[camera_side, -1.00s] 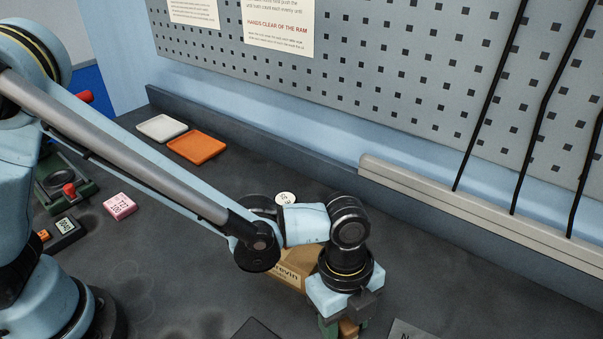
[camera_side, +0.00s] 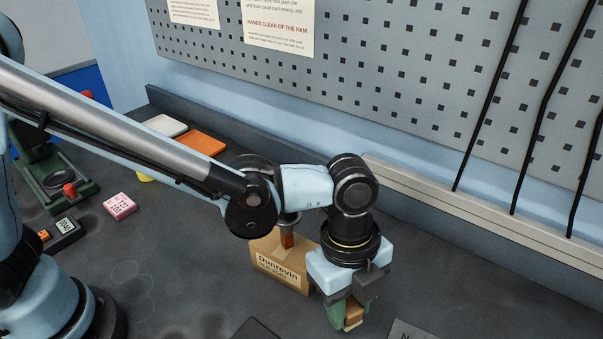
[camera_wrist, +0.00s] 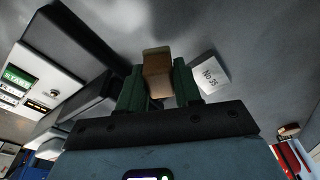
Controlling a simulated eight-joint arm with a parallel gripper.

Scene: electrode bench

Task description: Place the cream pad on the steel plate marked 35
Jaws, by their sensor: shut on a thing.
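My gripper (camera_side: 350,312) has green fingers and is shut on a tan-to-cream block, which I take to be the cream pad (camera_side: 354,313). The wrist view shows the pad (camera_wrist: 157,72) between the fingers, brown on one face and paler on another. The steel plate marked No 35 (camera_wrist: 210,75) lies just right of the pad in the wrist view. The pad is apart from the plate in both views.
A cardboard carton marked Dunrevin (camera_side: 275,270) stands left of my gripper. A dark box (camera_side: 258,330) is at the bottom edge. An orange tray (camera_side: 205,143), a white tray (camera_side: 165,125), a pink block (camera_side: 120,206) and a small display unit (camera_side: 66,230) are farther left. The bench right of my gripper is clear.

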